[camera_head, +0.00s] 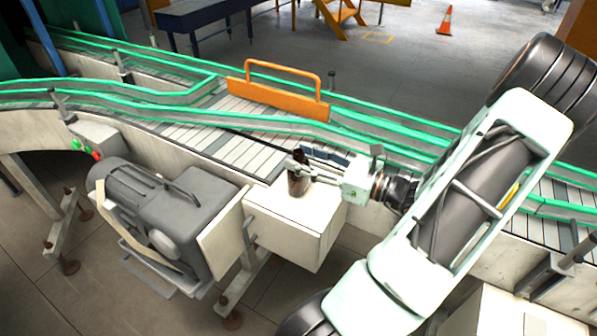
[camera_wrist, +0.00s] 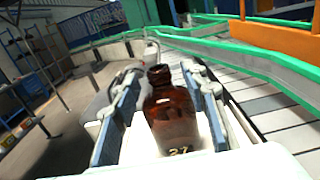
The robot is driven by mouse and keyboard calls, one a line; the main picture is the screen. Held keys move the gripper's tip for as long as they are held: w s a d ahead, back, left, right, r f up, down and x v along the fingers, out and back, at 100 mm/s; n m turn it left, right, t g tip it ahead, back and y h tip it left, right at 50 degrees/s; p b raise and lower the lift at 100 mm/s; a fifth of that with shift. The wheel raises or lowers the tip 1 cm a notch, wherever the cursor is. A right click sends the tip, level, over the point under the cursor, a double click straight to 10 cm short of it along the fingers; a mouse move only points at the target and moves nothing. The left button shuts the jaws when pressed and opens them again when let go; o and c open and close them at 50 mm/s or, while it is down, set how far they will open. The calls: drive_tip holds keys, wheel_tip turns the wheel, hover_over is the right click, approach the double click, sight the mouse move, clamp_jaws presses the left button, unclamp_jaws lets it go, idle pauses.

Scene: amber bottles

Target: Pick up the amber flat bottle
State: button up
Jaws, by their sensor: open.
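The amber flat bottle (camera_head: 298,180) stands upright on top of a white box (camera_head: 292,222) beside the conveyor. In the wrist view the brown glass bottle (camera_wrist: 172,112) stands between my fingers, with pale markings low on its front. My gripper (camera_head: 305,162) reaches in from the right at the bottle; in the wrist view my gripper (camera_wrist: 165,100) has its blue-padded fingers on either side of the bottle. The fingers are open. A gap shows at the left finger; whether the right finger touches the glass I cannot tell. One finger partly hides the bottle in the head view.
A conveyor with green rails (camera_head: 395,146) runs behind the box. An orange handled frame (camera_head: 278,95) stands across it. A grey motor (camera_head: 165,215) sits left of the box. An orange cone (camera_head: 445,20) stands far back on open floor.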

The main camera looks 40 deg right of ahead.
drive_tip(key=shift+w+a, duration=0.25)
drive_tip(key=shift+w, duration=0.45)
drive_tip(key=shift+c, duration=0.5)
clamp_jaws()
